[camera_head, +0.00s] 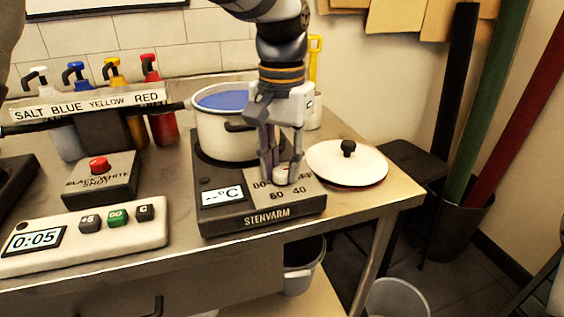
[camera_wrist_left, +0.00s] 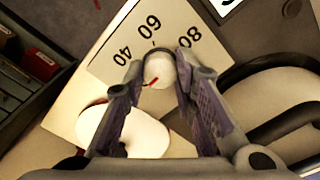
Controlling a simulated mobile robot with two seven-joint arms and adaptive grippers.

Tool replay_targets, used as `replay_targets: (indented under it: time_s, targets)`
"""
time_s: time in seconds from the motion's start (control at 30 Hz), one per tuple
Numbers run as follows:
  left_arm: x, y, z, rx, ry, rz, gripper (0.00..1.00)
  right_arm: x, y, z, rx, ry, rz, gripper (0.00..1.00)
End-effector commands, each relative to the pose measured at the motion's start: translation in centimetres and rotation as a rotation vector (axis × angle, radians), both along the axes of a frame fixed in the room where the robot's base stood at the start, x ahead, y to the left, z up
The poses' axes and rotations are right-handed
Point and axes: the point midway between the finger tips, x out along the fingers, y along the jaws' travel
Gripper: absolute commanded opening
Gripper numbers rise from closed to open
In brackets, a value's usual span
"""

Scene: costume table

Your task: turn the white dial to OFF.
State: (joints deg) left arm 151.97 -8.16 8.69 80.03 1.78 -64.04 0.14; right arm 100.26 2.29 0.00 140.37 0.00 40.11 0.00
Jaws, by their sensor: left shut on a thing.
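The white dial (camera_head: 281,174) sits on the front right of the black STENVARM hot plate (camera_head: 225,220), on a pale panel with printed marks including 60 and 40. My left gripper (camera_head: 283,168) points down over the panel, shut on the dial with one finger on each side. In the left wrist view the dial (camera_wrist_left: 160,70) lies between my fingertips (camera_wrist_left: 160,62), and a short red mark shows on it. The marks 40, 60 and 80 are readable there; the OFF label is mostly hidden by the gripper in the head view. My right gripper is not in view.
A white pot (camera_head: 222,135) with blue contents stands on the hot plate, close behind my gripper. A white lid (camera_head: 345,165) with a black knob lies to the right. A control box (camera_head: 80,245), a red-button box (camera_head: 100,185) and pump bottles (camera_head: 160,125) stand left.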

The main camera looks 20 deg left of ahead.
Motion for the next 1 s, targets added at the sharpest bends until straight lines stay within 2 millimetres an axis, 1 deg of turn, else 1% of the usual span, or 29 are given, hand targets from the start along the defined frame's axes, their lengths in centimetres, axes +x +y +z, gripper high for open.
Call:
replay_targets:
  time_s: [0.2,0.23,0.3,0.57,0.67,0.77,0.9,1.0]
  targets:
    - [0.0,0.1,0.0,0.001,0.000,-0.001,0.00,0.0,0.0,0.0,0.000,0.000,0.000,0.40]
    - [0.0,0.0,0.0,0.001,0.000,-0.001,0.32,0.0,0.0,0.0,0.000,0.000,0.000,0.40]
    - [0.0,0.0,0.0,0.001,0.000,-0.001,0.46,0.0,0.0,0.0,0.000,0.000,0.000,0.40]
    - [0.0,0.0,0.0,0.000,0.000,-0.001,0.46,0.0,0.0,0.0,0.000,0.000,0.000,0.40]
    - [0.0,0.0,0.8,0.000,-0.001,-0.001,0.46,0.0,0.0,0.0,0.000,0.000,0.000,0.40]
    - [0.1,0.0,3.1,-0.001,-0.005,-0.001,0.46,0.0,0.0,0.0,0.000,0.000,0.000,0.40]
    - [0.1,0.0,7.1,-0.001,-0.006,-0.001,0.46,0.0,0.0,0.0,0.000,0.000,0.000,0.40]
    - [0.1,0.0,9.4,-0.001,-0.004,-0.001,0.46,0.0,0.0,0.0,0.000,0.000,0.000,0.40]
